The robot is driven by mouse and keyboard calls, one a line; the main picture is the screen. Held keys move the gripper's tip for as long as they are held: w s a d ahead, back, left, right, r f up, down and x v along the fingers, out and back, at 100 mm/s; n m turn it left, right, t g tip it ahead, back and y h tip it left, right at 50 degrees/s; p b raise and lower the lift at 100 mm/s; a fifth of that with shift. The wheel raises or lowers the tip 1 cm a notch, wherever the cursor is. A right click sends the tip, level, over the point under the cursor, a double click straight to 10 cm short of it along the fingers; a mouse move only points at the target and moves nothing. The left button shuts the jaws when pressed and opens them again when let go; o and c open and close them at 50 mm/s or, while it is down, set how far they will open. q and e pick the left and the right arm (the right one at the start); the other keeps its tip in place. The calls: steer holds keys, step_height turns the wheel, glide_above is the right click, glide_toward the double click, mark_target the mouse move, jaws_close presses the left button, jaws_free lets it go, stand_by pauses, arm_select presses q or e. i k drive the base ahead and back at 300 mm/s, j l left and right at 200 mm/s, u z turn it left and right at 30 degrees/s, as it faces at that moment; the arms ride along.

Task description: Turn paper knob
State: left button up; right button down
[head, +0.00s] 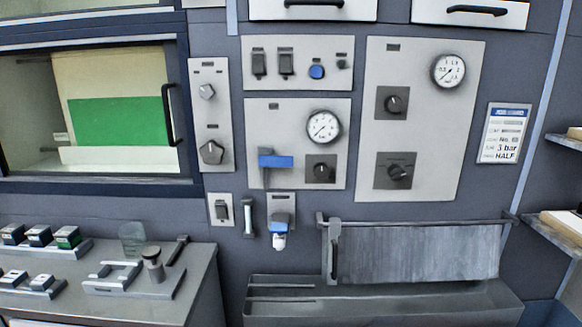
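No label that reads "paper" can be made out, so I cannot tell which knob is the paper knob. The right panel (425,200) has an upper black knob (395,103) and a lower black knob (399,172), each on a dark square plate. The middle panel (265,115) has a small black knob (321,169) at its lower right. The narrow left panel (209,120) has a small grey knob (207,91) above a larger, dark, many-sided knob (211,152). Neither of my grippers is in view.
Round gauges (448,71) sit on the panels, with a blue-handled valve (276,160) and a blue tap (280,228) nearby. A railed grey trough (380,305) juts out below. A bench (120,295) with small blocks stands at left. Shelves (560,235) jut in at right.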

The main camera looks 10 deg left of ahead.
mark_target(212, 152)
steer(key=u, duration=1)
